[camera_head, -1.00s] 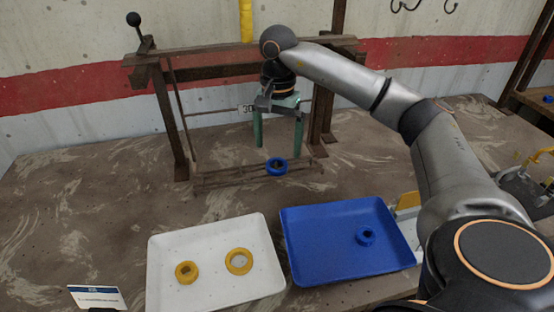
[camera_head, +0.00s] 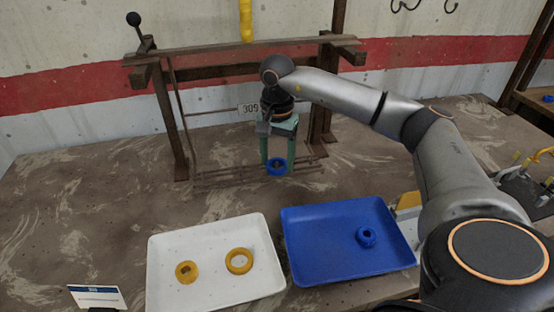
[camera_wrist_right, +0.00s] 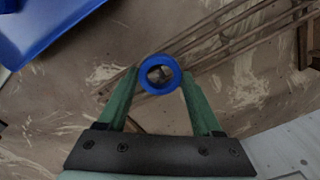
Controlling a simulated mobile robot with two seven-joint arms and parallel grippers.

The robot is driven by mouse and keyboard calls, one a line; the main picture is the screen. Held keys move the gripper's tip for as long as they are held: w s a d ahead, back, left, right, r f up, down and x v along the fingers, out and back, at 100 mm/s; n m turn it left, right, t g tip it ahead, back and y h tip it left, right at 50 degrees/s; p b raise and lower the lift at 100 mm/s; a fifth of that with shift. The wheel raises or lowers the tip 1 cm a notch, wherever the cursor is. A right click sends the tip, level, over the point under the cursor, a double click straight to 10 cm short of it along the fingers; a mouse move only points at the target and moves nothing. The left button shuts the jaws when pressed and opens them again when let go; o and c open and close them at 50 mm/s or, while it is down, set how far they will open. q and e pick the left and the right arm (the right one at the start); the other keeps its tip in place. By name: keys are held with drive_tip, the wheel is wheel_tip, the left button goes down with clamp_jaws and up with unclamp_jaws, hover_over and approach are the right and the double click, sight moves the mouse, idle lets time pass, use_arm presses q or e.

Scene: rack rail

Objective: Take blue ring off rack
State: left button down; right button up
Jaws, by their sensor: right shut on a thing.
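A blue ring (camera_head: 277,173) is at the low rails of the rack, between the green fingers of my right gripper (camera_head: 277,165). The right gripper is shut on it. In the right wrist view the ring (camera_wrist_right: 160,91) sits between the two fingertips, with the thin rails (camera_wrist_right: 225,38) running behind and beside it. I cannot tell whether a rail still passes through the ring. The rack (camera_head: 180,125) is a brown frame with a top beam. A second blue ring (camera_head: 366,243) lies in the blue tray (camera_head: 305,262). My left gripper is not in view.
A white tray (camera_head: 208,291) with two yellow rings (camera_head: 187,280) stands left of the blue tray, in front of the rack. A small card (camera_head: 97,297) is at the front left. The rack's posts and top beam stand close around my right gripper.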

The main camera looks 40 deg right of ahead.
drive_tip(key=c, duration=0.8)
drive_tip(key=shift+o, duration=0.2)
drive_tip(key=shift+r, duration=0.15)
